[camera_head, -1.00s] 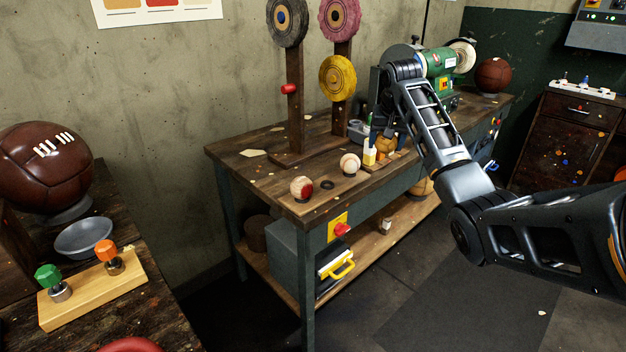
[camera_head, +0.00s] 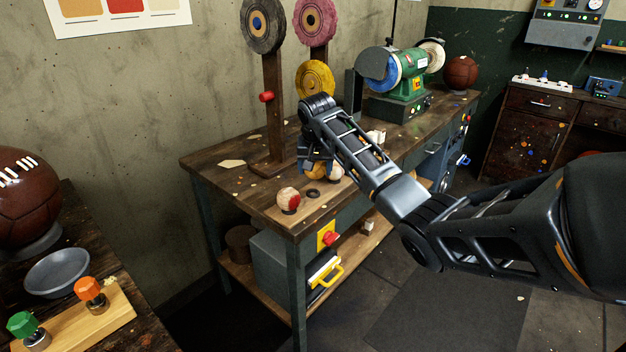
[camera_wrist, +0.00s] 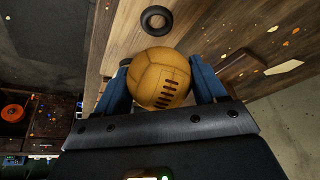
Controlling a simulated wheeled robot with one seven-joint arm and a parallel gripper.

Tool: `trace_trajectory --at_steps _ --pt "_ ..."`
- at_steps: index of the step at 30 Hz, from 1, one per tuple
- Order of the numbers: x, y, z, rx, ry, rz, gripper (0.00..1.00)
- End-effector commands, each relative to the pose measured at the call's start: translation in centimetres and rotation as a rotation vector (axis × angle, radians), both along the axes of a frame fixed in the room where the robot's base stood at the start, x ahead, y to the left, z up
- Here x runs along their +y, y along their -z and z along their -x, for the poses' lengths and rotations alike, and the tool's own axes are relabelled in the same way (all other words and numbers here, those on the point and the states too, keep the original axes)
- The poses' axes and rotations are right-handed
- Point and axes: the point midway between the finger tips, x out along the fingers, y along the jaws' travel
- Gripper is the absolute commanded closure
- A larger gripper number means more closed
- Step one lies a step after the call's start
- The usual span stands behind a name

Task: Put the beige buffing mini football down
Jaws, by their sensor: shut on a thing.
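The beige buffing mini football (camera_wrist: 160,78) is a tan, panelled ball with dark lacing. My gripper (camera_wrist: 161,88) is shut on it, with one blue finger at each side. In the head view the ball (camera_head: 314,171) shows partly below my gripper (camera_head: 318,163), over the near end of the wooden workbench (camera_head: 232,180). I cannot tell whether it touches the top. A black ring (camera_head: 313,193) lies on the bench just in front of it; the wrist view also shows this ring (camera_wrist: 157,20), empty.
A red-and-white ball (camera_head: 289,199) sits left of the ring. A pale ball (camera_head: 336,174) is partly hidden behind my arm. A stand with buffing wheels (camera_head: 271,120) rises behind, and a green grinder (camera_head: 408,70) stands farther right. The bench's front left corner is mostly clear.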

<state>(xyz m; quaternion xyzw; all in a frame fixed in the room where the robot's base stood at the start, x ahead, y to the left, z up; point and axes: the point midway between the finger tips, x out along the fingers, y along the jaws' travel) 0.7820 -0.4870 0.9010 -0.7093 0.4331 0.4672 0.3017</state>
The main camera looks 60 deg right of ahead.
Motion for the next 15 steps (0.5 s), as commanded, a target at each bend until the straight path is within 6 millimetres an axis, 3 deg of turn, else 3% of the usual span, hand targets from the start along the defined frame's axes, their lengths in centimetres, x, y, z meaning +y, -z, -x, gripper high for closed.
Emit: trace_trajectory --at_steps 15 --pt "0.5 4.4 -0.4 0.0 0.0 0.001 0.69"
